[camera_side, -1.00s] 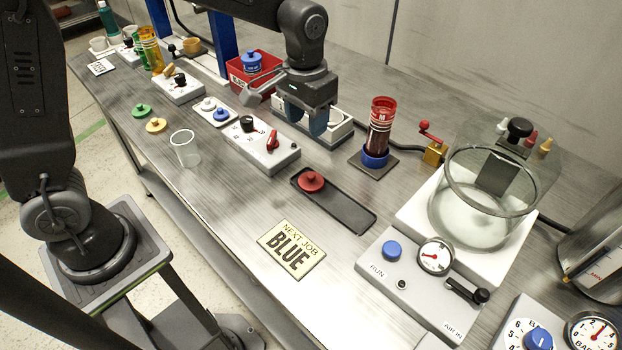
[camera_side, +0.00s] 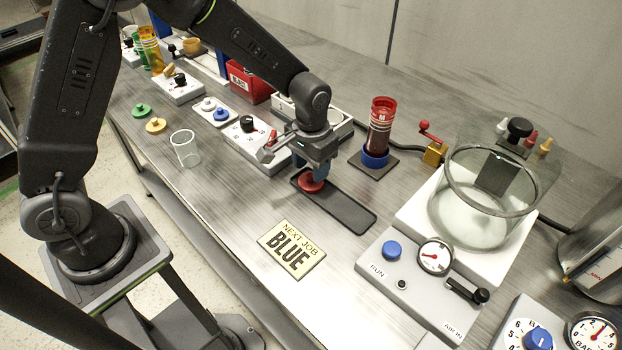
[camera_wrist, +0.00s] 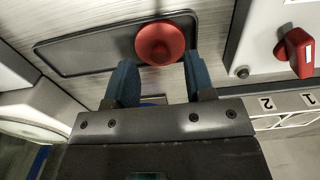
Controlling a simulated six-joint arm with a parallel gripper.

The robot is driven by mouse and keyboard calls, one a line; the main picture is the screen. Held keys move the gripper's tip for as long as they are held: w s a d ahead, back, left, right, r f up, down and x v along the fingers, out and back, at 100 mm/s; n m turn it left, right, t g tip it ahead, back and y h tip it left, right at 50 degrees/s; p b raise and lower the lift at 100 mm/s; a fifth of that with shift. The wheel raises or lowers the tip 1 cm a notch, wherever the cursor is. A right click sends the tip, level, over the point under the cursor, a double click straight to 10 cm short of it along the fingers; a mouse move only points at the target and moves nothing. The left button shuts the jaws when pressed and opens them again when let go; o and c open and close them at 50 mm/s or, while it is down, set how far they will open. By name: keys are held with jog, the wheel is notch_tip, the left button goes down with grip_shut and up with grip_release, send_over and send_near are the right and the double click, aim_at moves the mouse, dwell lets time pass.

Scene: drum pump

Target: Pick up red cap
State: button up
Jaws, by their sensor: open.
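The red cap (camera_side: 311,184) is a round disc with a raised knob, sitting at the left end of the black tray (camera_side: 350,214). My gripper (camera_side: 318,172) is just above the cap in the side view and hides part of it. In the wrist view the cap (camera_wrist: 160,42) lies just beyond the two blue fingertips of my gripper (camera_wrist: 160,72), roughly centred between them. The fingers are apart with nothing held. I cannot tell the exact height of the fingertips over the cap.
A white control box (camera_side: 255,145) with a red switch stands close to the left of my gripper. A red cylinder (camera_side: 380,128) in a blue ring stands behind the tray. The "NEXT JOB BLUE" sign (camera_side: 292,249) lies in front. The tray's right part is bare.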

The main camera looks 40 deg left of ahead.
aim_at(311, 179)
notch_tip(311, 179, down, 2)
jog(key=shift+f, duration=0.15)
grip_shut()
dwell(0.4)
